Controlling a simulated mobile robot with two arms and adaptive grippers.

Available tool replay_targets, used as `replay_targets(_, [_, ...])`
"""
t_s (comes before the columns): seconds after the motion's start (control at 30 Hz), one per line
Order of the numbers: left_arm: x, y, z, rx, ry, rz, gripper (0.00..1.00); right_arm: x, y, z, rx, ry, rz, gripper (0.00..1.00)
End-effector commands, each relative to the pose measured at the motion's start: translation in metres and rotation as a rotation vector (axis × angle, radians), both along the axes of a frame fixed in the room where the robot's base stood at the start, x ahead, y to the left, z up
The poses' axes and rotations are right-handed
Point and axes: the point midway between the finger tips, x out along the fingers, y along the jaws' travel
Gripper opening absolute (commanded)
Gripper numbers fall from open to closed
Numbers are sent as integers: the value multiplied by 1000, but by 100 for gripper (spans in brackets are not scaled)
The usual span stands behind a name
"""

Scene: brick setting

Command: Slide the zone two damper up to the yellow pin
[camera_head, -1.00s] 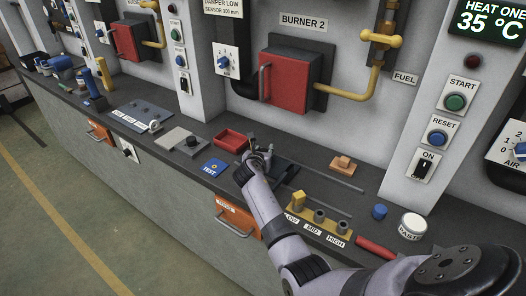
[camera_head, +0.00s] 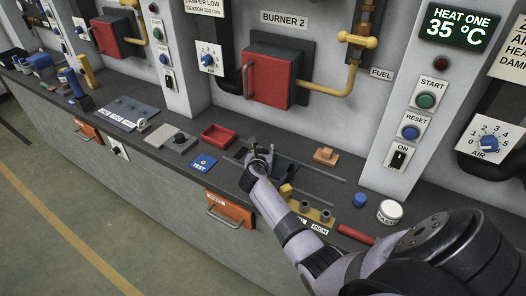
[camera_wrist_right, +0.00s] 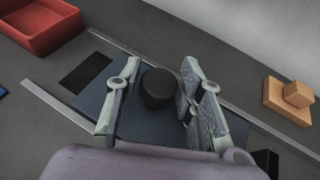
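In the right wrist view a round black knob (camera_wrist_right: 158,88) stands on a dark blue-grey sliding plate (camera_wrist_right: 125,125) between two metal rails. It appears to be the damper's knob, but I see no zone label. My right gripper (camera_wrist_right: 160,66) has one finger on each side of the knob, with narrow gaps showing. In the head view my right gripper (camera_head: 260,152) is over the rails and hides the knob. The yellow pin (camera_head: 286,190) stands at the left of a tan peg block (camera_head: 312,211), partly behind my arm. The block's HIGH label shows. My left gripper is out of view.
A red tray (camera_head: 218,136) and a blue TEST card (camera_head: 204,163) lie left of the gripper. An orange block (camera_head: 326,155) lies behind the rails. A blue cap (camera_head: 359,200), a white round tub (camera_head: 390,211) and a red bar (camera_head: 356,234) are to the right.

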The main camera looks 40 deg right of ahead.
Motion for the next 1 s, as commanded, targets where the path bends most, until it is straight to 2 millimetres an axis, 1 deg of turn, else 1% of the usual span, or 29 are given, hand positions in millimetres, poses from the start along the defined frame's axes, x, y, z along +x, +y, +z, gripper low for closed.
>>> replay_targets(0.03, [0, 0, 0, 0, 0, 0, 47, 0, 0, 0, 0, 0, 0, 40])
replay_targets(0.13, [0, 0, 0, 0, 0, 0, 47, 0, 0, 0, 0, 0, 0, 47])
replay_targets(0.37, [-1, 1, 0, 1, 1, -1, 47, 0, 0, 0, 0, 0, 1, 47])
replay_targets(0.43, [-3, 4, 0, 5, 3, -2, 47, 0, 1, 1, -1, 0, 1, 47])
replay_targets(0.57, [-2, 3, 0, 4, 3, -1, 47, -4, 6, 3, -1, -1, 2, 47])
replay_targets(0.77, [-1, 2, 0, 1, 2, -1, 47, -25, 26, 15, -1, -1, 3, 47])
replay_targets(1.0, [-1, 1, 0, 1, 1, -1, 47, -57, 58, 33, 1, -1, 3, 47])
